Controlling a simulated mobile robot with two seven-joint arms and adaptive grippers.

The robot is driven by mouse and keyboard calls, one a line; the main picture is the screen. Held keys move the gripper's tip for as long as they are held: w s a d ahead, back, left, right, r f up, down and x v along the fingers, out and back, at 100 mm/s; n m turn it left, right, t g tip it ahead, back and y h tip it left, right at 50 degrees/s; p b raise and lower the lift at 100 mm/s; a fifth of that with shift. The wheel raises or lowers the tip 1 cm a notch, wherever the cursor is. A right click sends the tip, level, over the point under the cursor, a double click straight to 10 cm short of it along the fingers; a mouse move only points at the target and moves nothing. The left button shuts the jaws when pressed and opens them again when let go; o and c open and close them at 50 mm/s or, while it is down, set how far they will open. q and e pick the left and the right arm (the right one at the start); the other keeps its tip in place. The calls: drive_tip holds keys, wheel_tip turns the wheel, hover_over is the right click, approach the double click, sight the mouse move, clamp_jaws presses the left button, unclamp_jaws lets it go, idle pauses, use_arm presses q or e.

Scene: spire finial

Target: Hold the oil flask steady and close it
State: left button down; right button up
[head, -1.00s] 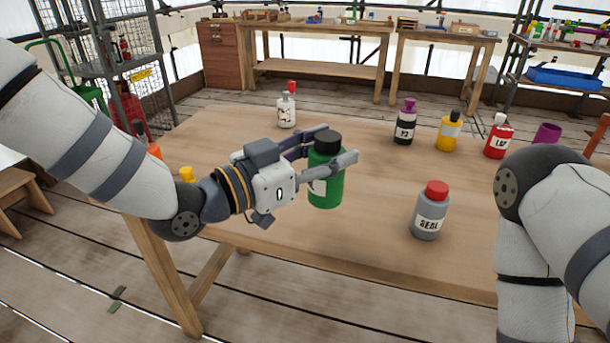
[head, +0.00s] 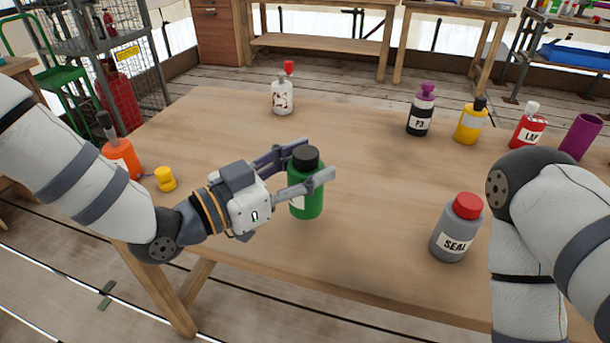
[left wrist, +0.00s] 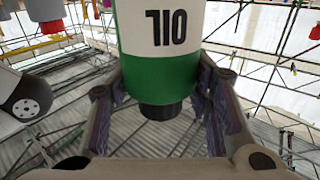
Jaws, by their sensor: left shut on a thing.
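The oil flask (head: 306,202) is green with a white label and a black top (head: 305,158). It stands upright near the table's front edge; I cannot tell whether its base touches the wood. My left gripper (head: 315,160) is shut around its sides from the left. In the left wrist view the flask (left wrist: 160,70) appears upside down between the fingers, its label reading OIL, with its black top (left wrist: 160,110) clear of them. I cannot tell whether this top is tight. My right arm (head: 555,210) is at the right, its gripper out of frame.
A grey SEAL bottle (head: 455,236) with a red cap stands right of the flask. A loose yellow piece (head: 166,180) and an orange bottle (head: 122,158) are at the left. Farther back are white (head: 282,98), black-and-white (head: 420,118), yellow (head: 470,125) and red (head: 527,130) bottles and a purple cylinder (head: 580,138). The table's middle is clear.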

sight(305, 183)
use_arm(q)
drive_tip(key=f, duration=0.2)
drive_tip(key=w+f+b, duration=0.1)
drive_tip(key=f, duration=0.1)
drive_tip(key=shift+a, duration=0.2)
drive_tip(key=shift+w+d+f, duration=0.1)
drive_tip(key=shift+f, duration=0.3)
drive_tip(key=shift+s+d+r, duration=0.15)
drive_tip(key=shift+s+r, duration=0.3)
drive_tip(key=shift+r, duration=0.1)
drive_tip(key=shift+w+f, duration=0.2)
drive_tip(key=c, duration=0.8)
unclamp_jaws()
drive_tip(key=shift+s, duration=0.1)
use_arm(e)
drive_tip(key=shift+s+d+f+g, duration=0.2)
drive_tip(key=shift+s+f, duration=0.2)
drive_tip(key=shift+f, duration=0.15)
drive_tip(key=shift+s+d+f+g, duration=0.1)
drive_tip(key=shift+s+f+g, duration=0.1)
drive_tip(key=shift+s+f, duration=0.25)
drive_tip(key=shift+w, duration=0.1)
